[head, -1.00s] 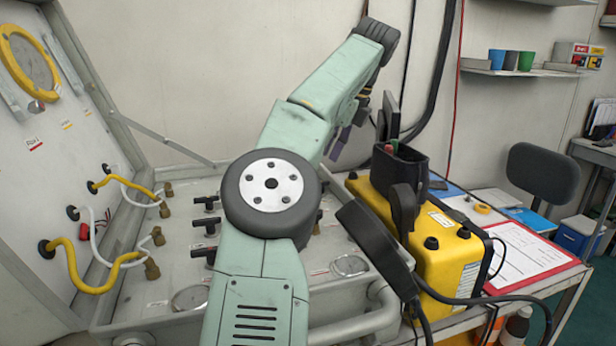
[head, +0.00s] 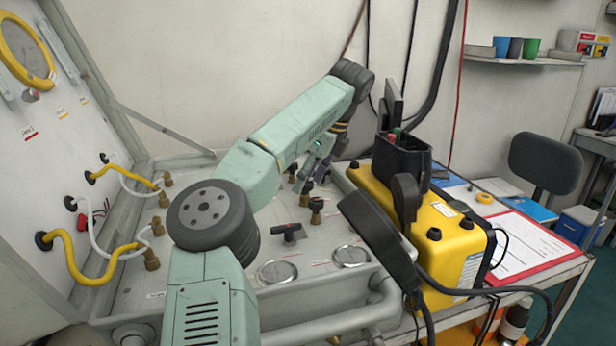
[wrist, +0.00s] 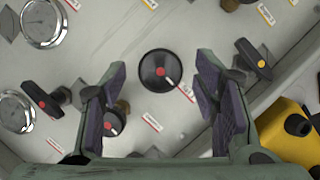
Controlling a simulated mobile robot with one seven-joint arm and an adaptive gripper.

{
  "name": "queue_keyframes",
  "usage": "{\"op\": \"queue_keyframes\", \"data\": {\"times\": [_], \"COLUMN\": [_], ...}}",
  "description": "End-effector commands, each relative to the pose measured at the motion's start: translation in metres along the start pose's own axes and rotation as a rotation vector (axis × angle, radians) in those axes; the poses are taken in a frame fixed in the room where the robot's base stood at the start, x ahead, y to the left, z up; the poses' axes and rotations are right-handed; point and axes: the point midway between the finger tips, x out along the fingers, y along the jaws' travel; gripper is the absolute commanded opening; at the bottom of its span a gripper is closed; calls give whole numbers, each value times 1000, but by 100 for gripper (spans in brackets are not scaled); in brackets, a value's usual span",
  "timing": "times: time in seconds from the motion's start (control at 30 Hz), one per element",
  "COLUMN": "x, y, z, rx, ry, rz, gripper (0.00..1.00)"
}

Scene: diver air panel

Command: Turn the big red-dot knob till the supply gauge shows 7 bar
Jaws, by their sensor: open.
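The big round black knob with a red dot (wrist: 160,70) lies between and beyond the fingertips in the wrist view. Its white pointer mark points to the lower right. My gripper (wrist: 161,66) is open, one finger on each side of the knob; I cannot tell whether they touch it. In the head view my gripper (head: 316,174) is low over the far part of the panel, and the arm hides much there. Two round gauges, an upper one (wrist: 43,22) and a lower one (wrist: 15,112), are at the left of the wrist view. Their readings and which is supply are not legible.
A smaller red-dot knob (wrist: 113,121) is beside the left finger. A red-dot lever handle (wrist: 42,98) is farther left, and a yellow-dot lever handle (wrist: 254,58) is right. A yellow box (head: 430,225) with a black handset stands right of the panel. Yellow hoses (head: 75,260) are at left.

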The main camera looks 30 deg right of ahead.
Motion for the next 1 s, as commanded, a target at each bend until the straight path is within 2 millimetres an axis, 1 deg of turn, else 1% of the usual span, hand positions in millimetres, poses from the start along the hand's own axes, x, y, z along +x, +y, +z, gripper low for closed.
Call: {"op": "queue_keyframes", "data": {"times": [0.27, 0.9, 1.0], "x": [2, 1, 1], "y": [0, 0, 0], "z": [0, 0, 0], "rx": [0, 1, 1], "ry": [0, 0, 0], "rz": [0, 0, 0], "gripper": [55, 12, 7]}}
